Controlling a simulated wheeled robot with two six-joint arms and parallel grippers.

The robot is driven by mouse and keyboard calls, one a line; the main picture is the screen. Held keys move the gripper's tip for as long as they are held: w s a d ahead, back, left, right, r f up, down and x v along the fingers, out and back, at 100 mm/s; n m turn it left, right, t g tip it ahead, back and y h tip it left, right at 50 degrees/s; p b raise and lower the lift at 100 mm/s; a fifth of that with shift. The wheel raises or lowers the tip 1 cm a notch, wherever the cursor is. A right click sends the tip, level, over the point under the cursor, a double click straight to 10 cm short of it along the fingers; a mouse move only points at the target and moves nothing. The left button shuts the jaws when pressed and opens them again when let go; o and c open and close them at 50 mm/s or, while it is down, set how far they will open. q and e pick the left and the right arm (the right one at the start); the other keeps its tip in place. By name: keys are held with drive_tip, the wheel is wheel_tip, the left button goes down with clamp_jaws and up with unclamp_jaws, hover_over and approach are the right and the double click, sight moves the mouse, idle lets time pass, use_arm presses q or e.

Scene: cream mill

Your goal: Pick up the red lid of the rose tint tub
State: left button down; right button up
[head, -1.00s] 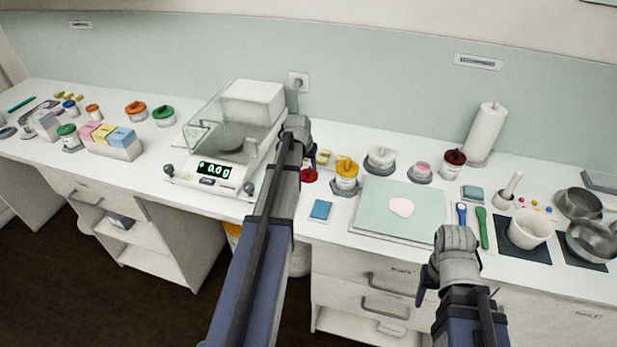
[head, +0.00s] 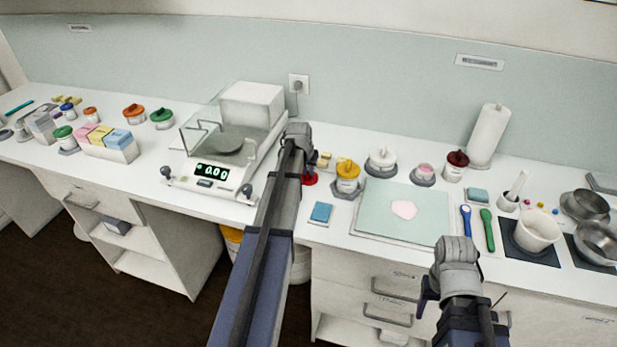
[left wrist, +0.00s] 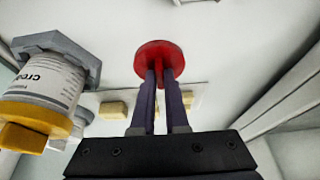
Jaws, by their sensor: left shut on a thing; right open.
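The red lid (left wrist: 158,58) is a round disc at the fingertips of my left gripper (left wrist: 160,82) in the left wrist view. The fingers are close together and shut on it. In the head view the lid (head: 310,180) shows as a red patch just right of my left arm, which hides part of it. I cannot tell whether it touches the counter. An open tub with pink inside (head: 424,172) stands further right at the back; its label is unreadable. My right gripper (head: 428,290) is open and empty, in front of the counter's edge.
A yellow-lidded tub (head: 347,172) stands close right of the lid; it also shows in the left wrist view (left wrist: 40,95). A scale (head: 213,170) reading 0.00 stands to the left.

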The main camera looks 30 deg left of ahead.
use_arm(q)
drive_tip(key=shift+r, duration=0.1)
idle(0.6)
wheel_tip(320, 180, up, 10)
drive_tip(key=p, duration=1)
